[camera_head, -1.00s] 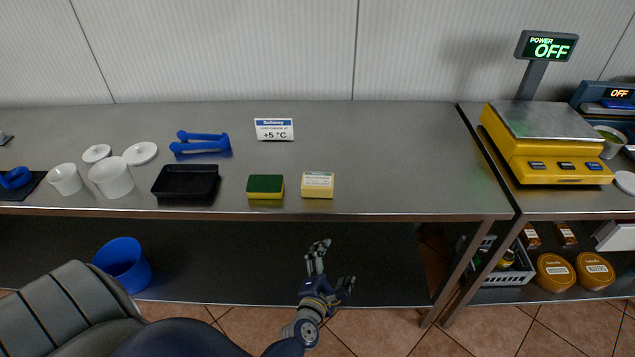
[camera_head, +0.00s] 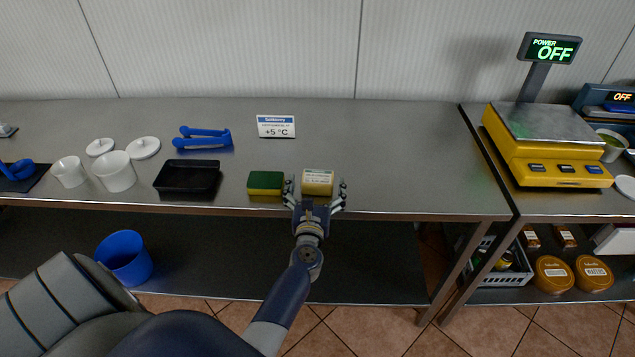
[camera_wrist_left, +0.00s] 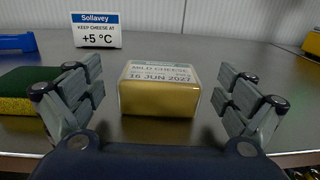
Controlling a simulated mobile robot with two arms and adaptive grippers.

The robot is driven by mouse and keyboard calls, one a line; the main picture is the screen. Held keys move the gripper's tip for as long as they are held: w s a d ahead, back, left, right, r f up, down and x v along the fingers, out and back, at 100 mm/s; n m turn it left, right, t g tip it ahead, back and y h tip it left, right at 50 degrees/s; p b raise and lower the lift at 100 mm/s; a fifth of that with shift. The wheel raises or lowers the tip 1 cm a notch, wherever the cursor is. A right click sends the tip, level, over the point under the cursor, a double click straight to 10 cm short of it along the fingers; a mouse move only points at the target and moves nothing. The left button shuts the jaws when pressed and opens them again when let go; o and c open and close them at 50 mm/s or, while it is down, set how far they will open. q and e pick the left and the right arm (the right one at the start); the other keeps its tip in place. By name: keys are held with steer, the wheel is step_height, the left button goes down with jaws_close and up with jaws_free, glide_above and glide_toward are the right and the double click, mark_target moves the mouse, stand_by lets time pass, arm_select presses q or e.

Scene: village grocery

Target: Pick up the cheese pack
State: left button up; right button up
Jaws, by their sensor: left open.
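The cheese pack (camera_head: 318,181) is a small yellow block with a pale label, lying near the front edge of the steel counter. In the left wrist view the cheese pack (camera_wrist_left: 159,92) sits between the fingers, and its label reads "MILD CHEESE" with a date of 16 June. My left gripper (camera_head: 316,192) is open, with one finger on each side of the pack. In the left wrist view the gripper (camera_wrist_left: 160,105) shows gaps between both fingers and the pack. My right gripper is not in view.
A green and yellow sponge (camera_head: 266,182) lies close to the left finger. A black tray (camera_head: 188,191), white tubs (camera_head: 114,182) and blue tongs (camera_head: 202,146) are further left. A temperature sign (camera_head: 276,130) stands behind. The counter right of the pack is clear.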

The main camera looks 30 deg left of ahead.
mark_target(318, 177)
arm_select(q)
steer(key=x, duration=0.3)
steer(key=shift+w+f, duration=0.15)
steer(key=shift+c, duration=1.1)
steer(key=c, duration=1.1)
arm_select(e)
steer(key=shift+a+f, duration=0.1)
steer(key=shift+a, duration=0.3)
arm_select(q)
steer(key=shift+r, duration=0.2)
